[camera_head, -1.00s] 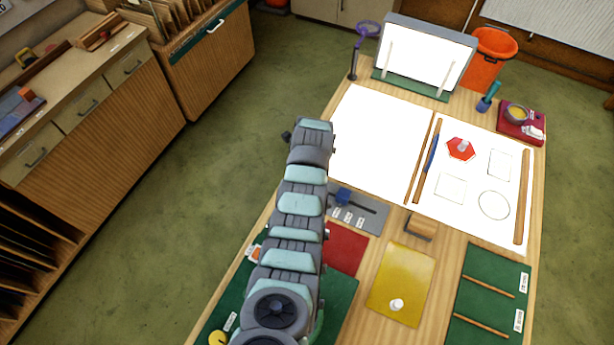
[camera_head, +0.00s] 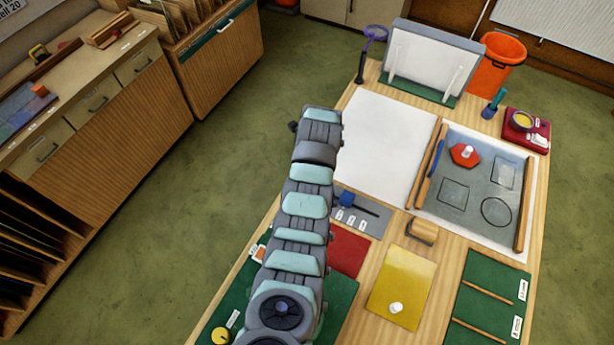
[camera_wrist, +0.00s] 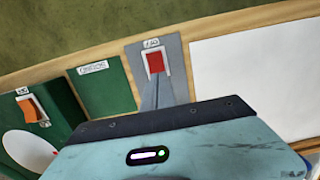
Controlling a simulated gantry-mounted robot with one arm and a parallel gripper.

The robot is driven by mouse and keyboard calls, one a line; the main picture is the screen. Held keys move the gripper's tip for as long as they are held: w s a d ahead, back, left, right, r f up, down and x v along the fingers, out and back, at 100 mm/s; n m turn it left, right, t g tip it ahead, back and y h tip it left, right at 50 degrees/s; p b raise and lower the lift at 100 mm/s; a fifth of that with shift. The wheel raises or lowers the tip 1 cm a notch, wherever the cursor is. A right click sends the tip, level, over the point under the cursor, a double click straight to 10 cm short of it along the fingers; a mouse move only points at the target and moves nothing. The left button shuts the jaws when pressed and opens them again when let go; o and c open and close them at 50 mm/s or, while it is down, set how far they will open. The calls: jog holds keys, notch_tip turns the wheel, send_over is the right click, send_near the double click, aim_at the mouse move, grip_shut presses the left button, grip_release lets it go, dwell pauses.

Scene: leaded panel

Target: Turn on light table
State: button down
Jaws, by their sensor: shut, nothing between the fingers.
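The light table (camera_head: 474,190), a framed panel with glass pieces on it, lies at the right of the bench in the head view and looks grey and unlit. In the wrist view a red rocker switch (camera_wrist: 155,62) sits on a grey plate (camera_wrist: 173,88) beside a white sheet. My gripper (camera_wrist: 168,120) fills the bottom of the wrist view, just below that plate; it is shut and empty. Its fingertips are not clearly seen, and I cannot tell whether it touches the plate. In the head view my arm hides the gripper and the red switch.
A white sheet (camera_head: 385,145) lies left of the light table. A grey plate with a blue knob (camera_head: 346,199) is close to my arm. An orange switch (camera_wrist: 31,110) sits on green at the left in the wrist view. A yellow glass sheet (camera_head: 403,280) lies in front.

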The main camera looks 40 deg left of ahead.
notch_tip(320, 180, up, 8)
jog(key=d, duration=0.1)
jog(key=shift+w, duration=0.15)
jog(key=shift+s+a+r+t+h+b, duration=0.1)
jog(key=shift+s+a+h+b, duration=0.15)
jog(key=shift+a+h+b, duration=0.65)
jog(key=shift+s+a+t+h+b, duration=0.1)
jog(key=shift+s+a+h+b, duration=0.15)
jog(key=shift+a+b, duration=0.7)
jog(key=shift+s+a+r+t+h+b, duration=0.15)
jog(key=shift+a+h+b, duration=0.35)
jog(key=shift+b, duration=0.95)
jog(key=shift+s+d+f, duration=0.1)
jog(key=f, duration=0.3)
jog(key=d+f+p, duration=0.1)
jog(key=f, duration=0.3)
jog(key=d+f, duration=0.1)
jog(key=f, duration=0.3)
jog(key=shift+w+d+f+p, duration=0.1)
jog(key=shift+w+p, duration=0.15)
jog(key=shift+p, duration=0.05)
jog(key=shift+d+f, duration=0.2)
jog(key=shift+f, duration=1.1)
